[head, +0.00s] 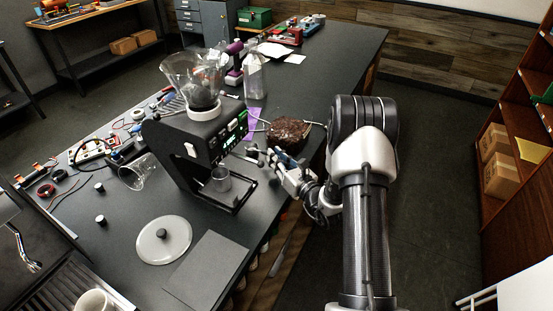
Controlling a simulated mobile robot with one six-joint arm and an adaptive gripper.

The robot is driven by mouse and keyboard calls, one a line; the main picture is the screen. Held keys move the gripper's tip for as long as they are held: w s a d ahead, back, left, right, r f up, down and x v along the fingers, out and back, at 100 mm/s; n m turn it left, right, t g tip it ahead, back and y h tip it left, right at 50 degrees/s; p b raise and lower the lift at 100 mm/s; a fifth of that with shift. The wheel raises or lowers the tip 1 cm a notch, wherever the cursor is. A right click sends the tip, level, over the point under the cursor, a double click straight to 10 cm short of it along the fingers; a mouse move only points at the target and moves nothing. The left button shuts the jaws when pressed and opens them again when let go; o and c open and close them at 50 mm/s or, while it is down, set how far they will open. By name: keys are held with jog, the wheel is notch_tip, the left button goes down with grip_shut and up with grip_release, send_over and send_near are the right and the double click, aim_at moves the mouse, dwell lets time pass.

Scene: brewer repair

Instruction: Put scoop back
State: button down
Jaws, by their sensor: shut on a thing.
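My gripper (265,153) is at the right edge of the dark table, just right of the black brewer (195,150). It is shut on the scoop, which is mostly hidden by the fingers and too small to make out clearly. A heap of dark brown coffee beans (288,131) lies just beyond my gripper, near the table edge. I cannot tell whether the gripper touches the beans or their holder.
A glass hopper (193,80) tops the brewer, and a small glass (221,180) stands under it. A glass beaker (138,173), a round lid (164,241) and a dark flat panel (207,270) lie nearby. A clear bag (254,78) stands behind.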

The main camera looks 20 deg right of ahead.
jog(key=shift+f, duration=0.2)
jog(key=c, duration=1.6)
grip_release()
jog(key=shift+r, duration=0.15)
jog(key=shift+s, duration=0.15)
jog(key=s+d+p, duration=0.2)
jog(key=s, duration=0.9)
jog(key=shift+s, duration=0.3)
